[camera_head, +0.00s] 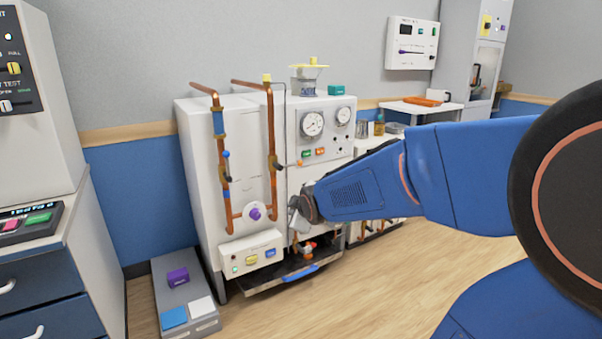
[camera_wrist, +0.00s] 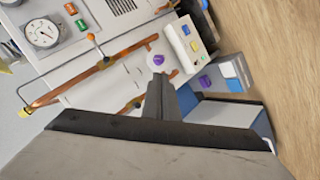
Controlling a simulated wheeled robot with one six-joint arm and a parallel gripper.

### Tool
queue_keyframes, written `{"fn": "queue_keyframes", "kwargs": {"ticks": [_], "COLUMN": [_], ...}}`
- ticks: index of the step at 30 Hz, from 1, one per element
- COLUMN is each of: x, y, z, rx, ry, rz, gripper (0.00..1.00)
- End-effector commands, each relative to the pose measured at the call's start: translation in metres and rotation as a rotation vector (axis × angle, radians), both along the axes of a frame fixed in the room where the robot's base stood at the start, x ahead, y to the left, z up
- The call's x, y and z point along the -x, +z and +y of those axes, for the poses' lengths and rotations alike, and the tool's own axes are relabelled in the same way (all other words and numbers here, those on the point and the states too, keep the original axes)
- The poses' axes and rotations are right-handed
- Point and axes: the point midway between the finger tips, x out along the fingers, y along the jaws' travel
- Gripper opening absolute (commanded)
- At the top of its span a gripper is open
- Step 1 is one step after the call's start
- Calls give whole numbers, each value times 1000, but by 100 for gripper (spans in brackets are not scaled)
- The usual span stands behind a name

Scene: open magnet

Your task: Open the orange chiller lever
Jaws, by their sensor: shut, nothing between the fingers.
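The chiller lever is a thin rod with a small orange knob (camera_head: 300,162), reaching out to the right from the right copper pipe (camera_head: 271,130) on the white chiller cabinet. In the wrist view the orange knob (camera_wrist: 91,37) stands at the upper left, its rod meeting a dark valve body on the copper pipe (camera_wrist: 70,88). My gripper (camera_head: 296,217) is below the lever in the head view, in front of the cabinet's lower part, apart from the knob. In the wrist view my gripper (camera_wrist: 160,80) is shut and empty, its fingers pointing toward the purple knob (camera_wrist: 158,60).
A purple round knob (camera_head: 256,213) sits between the pipes. Gauges (camera_head: 312,123) and small green and orange buttons are on the panel. A dark tray (camera_head: 275,274) juts out below. A grey step (camera_head: 185,295) with a purple block lies on the floor. The wooden floor is clear at front.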

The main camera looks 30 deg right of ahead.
Motion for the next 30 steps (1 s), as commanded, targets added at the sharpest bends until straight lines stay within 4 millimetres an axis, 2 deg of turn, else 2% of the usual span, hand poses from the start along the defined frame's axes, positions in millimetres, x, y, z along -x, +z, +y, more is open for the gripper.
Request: {"fn": "queue_keyframes", "kwargs": {"ticks": [1,6,15,24,30], "x": [-13,-52,-111,-156,-176], "y": [-2,-4,-12,-26,-39], "z": [-7,-28,-66,-103,-127], "rx": [39,188,464,750,945], "ry": [19,94,204,280,309], "rz": [-15,-79,-187,-287,-344], "gripper": [0,0,0,0,0]}}
